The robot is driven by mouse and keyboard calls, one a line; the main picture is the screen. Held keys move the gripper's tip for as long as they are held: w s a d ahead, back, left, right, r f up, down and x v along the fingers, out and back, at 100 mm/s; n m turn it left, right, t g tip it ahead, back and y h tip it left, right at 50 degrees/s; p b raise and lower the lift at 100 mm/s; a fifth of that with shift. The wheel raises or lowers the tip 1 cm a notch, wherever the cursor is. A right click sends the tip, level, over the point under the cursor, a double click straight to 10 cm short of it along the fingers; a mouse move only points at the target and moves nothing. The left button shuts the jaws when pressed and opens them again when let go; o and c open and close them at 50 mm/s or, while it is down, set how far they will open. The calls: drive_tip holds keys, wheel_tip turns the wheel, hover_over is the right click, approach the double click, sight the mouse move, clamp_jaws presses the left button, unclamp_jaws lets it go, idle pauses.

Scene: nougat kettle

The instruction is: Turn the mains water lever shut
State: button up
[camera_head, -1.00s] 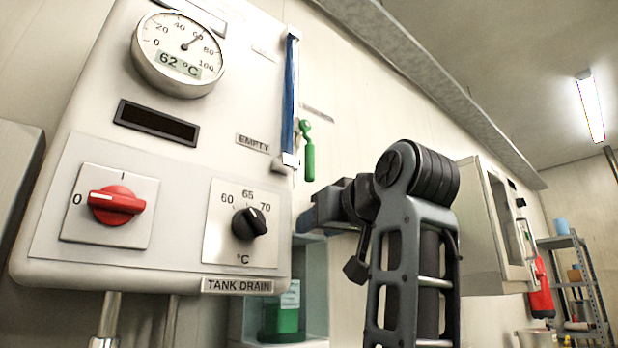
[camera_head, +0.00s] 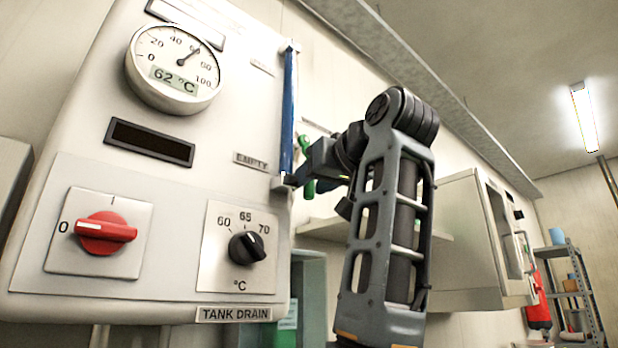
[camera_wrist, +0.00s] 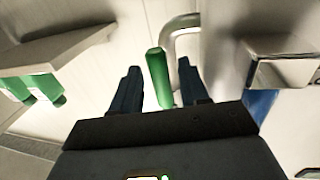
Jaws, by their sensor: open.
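The green lever (camera_wrist: 158,78) hangs from the wall beside a bent metal pipe (camera_wrist: 181,32) in the wrist view. My gripper (camera_wrist: 160,82) is open, with one dark blue finger on each side of the lever. There is a gap to each finger, wider on the right. In the head view the lever (camera_head: 308,188) shows only in part, behind my gripper (camera_head: 300,176) and the edge of the control panel. I cannot read a label that names the lever.
The white control panel (camera_head: 60,210) with gauge and knobs stands close at left, its blue sight tube (camera_head: 288,115) near my gripper. A wall cabinet (camera_head: 458,230) is farther right.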

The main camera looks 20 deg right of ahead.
drive_tip(key=shift+w, duration=0.75)
drive_tip(key=shift+c, duration=0.4)
clamp_jaws()
